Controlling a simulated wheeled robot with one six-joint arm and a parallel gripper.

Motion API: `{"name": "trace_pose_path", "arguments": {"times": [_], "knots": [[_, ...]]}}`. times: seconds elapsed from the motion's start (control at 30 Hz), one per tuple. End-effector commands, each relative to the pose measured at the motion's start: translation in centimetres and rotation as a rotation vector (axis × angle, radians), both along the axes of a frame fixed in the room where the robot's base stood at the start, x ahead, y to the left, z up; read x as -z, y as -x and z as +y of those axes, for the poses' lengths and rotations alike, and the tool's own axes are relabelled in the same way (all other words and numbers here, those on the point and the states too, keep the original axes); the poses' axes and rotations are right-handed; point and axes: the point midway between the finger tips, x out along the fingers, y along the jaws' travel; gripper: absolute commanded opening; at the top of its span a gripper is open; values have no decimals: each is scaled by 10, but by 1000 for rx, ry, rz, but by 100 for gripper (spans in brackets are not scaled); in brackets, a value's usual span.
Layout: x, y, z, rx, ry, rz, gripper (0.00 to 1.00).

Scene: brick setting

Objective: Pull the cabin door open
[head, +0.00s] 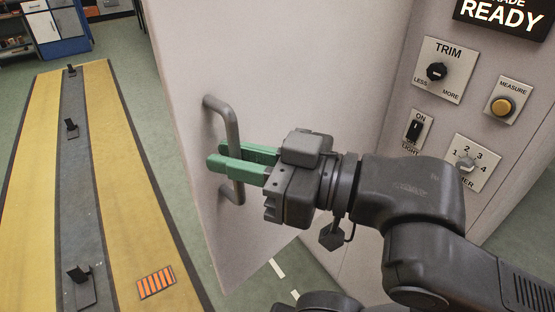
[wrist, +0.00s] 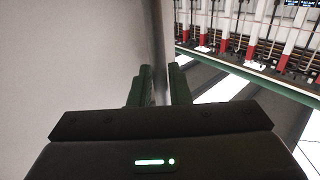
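The cabin door (head: 290,60) is a pale grey panel filling the middle of the head view. It also fills the left of the wrist view (wrist: 70,60). It meets the control wall at an angle; I cannot tell how far it is open. A dark grey D-shaped handle (head: 228,125) stands out near its left edge. My gripper (head: 230,158) reaches in from the right, its green fingers on either side of the handle's upright bar and seemingly shut on it. The fingers hide part of the bar. The fingertips also show in the wrist view (wrist: 160,80).
The control wall (head: 450,110) right of the door carries a trim knob (head: 437,72), a yellow button (head: 503,106), a light switch (head: 414,130) and a timer dial (head: 466,162). A yellow and grey floor strip (head: 130,190) lies to the left, with open green floor beside it.

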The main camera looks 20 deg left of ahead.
Motion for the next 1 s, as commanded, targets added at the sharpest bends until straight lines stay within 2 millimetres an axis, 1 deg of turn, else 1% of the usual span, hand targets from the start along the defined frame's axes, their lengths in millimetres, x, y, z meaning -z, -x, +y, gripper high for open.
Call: {"name": "trace_pose_path", "arguments": {"times": [0.17,0.37,0.57,0.9,1.0], "knots": [[0,-1,-3,2,0,0,16],[-3,-1,-21,6,-5,2,16],[0,0,-49,1,-7,0,16],[1,-1,-108,0,-8,-1,16],[0,-1,-122,0,-6,0,16]]}}
